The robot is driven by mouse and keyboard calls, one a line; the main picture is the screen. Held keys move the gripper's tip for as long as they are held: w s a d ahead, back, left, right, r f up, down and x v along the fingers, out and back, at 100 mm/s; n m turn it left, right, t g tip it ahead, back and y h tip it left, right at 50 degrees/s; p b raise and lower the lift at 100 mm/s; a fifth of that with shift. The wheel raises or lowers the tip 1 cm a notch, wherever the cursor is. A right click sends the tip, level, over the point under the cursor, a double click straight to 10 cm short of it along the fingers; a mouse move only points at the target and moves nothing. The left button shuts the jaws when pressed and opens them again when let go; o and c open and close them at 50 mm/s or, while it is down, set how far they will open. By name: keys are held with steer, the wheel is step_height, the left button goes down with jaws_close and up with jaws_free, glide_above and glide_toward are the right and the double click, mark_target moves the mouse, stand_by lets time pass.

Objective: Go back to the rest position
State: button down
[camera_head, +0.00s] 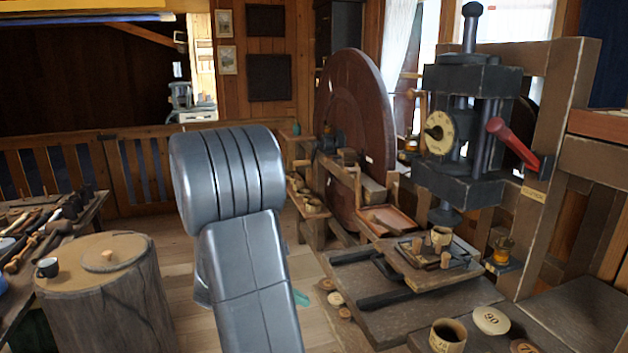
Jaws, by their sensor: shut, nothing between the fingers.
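My grey metal arm stands up in the middle of the picture, with a thick ribbed joint at its top and a broad link below. My gripper does not show, and the arm links hide part of the floor behind them. A small teal thing shows beside the lower link's right edge; I cannot tell what it is.
A press (465,135) with a red-handled lever (512,142) stands at right above a workbench (375,285) with spools. A large dark red wheel (355,130) is behind. A wooden railing (130,165) crosses behind.

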steer(key=shift+v, duration=2.1)
steer(key=shift+d+r, duration=0.1)
steer(key=shift+d, duration=0.05)
